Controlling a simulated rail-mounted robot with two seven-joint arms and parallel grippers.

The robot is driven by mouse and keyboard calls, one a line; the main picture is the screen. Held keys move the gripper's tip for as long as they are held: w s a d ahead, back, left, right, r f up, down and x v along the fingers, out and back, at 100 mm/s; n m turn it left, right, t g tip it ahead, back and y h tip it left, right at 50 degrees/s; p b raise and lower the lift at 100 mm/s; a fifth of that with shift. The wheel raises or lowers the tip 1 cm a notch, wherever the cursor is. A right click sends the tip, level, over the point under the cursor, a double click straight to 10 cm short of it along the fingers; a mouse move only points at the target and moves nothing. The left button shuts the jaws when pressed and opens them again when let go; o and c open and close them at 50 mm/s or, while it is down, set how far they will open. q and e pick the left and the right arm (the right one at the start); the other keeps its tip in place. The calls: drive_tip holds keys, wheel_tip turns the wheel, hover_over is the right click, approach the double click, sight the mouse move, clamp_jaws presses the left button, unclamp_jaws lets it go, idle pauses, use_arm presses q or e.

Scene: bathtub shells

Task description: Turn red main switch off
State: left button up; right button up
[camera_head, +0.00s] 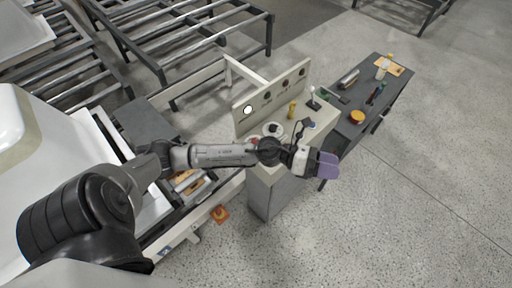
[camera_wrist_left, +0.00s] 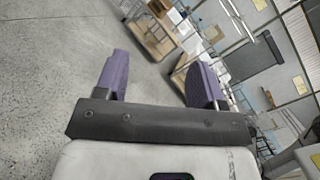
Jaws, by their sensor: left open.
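A red-orange switch with some yellow (camera_head: 220,213), which looks like the main switch, sits low at the side of the roller frame in the head view. My left gripper (camera_head: 326,164) is above and to the right of it, well apart, near the front end of the grey cabinet. Its purple fingers are apart and empty in the left wrist view (camera_wrist_left: 159,82). The wrist view points at the floor and distant shelving; the switch cannot be made out there. The switch's setting is too small to tell. My right gripper is not in view.
A grey cabinet (camera_head: 262,193) with a pale upright panel (camera_head: 268,101) and small items on top stands under my left forearm. A dark table (camera_head: 352,123) with tools and an orange round item (camera_head: 357,117) is behind it. The floor (camera_head: 360,225) in front is clear.

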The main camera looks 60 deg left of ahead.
use_arm(q)
drive_tip(key=w+a+f+m+g+y+b, duration=0.1)
drive_tip(key=a+f+m+g+y+b, duration=0.1)
drive_tip(key=a+f+m+g+b, duration=0.45)
drive_tip(key=s+a+f+m+g+y+b, duration=0.15)
drive_tip(key=a+y, duration=0.25)
drive_tip(key=a, duration=0.5)
drive_tip(key=s+a+f+m+g+y+b, duration=0.1)
drive_tip(key=a+f+m+g+y, duration=0.2)
drive_tip(key=a, duration=0.6)
drive_tip(key=s+a+f+m+g+y+b, duration=0.1)
drive_tip(key=a+f+m+y+b, duration=0.15)
drive_tip(key=a+y, duration=0.45)
drive_tip(key=shift+n+h, duration=0.35)
drive_tip(key=shift+h, duration=0.55)
drive_tip(key=f, duration=0.3)
drive_tip(key=a+f, duration=0.1)
drive_tip(key=f, duration=0.3)
drive_tip(key=a+f+p, duration=0.1)
drive_tip(key=f, duration=0.3)
drive_tip(key=shift+s, duration=0.2)
drive_tip(key=shift+f, duration=0.85)
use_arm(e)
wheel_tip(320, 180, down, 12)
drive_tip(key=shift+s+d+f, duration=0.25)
use_arm(q)
drive_tip(key=c, duration=0.9)
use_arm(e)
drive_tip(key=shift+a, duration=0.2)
